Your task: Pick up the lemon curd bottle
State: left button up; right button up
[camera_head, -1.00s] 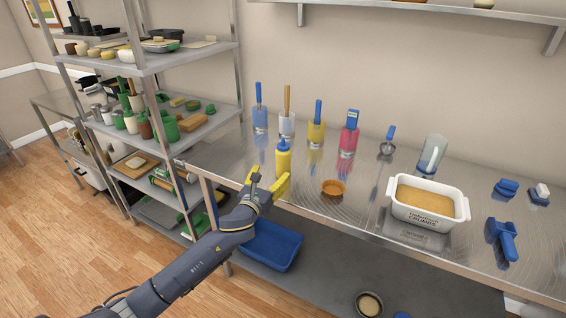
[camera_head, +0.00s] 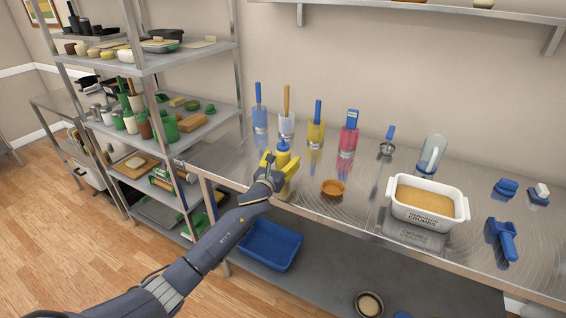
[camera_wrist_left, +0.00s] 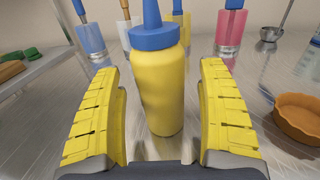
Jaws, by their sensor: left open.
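The lemon curd bottle is a yellow squeeze bottle with a blue cap and nozzle, standing upright on the metal table. In the head view, its top (camera_head: 283,147) shows above my left gripper (camera_head: 280,170), which hides its lower part. In the left wrist view, the bottle (camera_wrist_left: 157,88) stands between the two yellow fingers of my left gripper (camera_wrist_left: 162,112). The fingers are open, with a gap visible on each side of the bottle. My right gripper is in neither view.
Several containers holding blue-handled and wooden tools stand behind the bottle, including a yellow one (camera_head: 316,134) and a pink one (camera_head: 347,142). A brown dish (camera_head: 333,188) lies to the right. A white crumb tub (camera_head: 428,218) stands farther right. A shelf rack (camera_head: 205,125) is at left.

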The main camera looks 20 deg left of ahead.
pick_arm(q)
jog(key=shift+w, duration=0.5)
jog(key=c, duration=1.4)
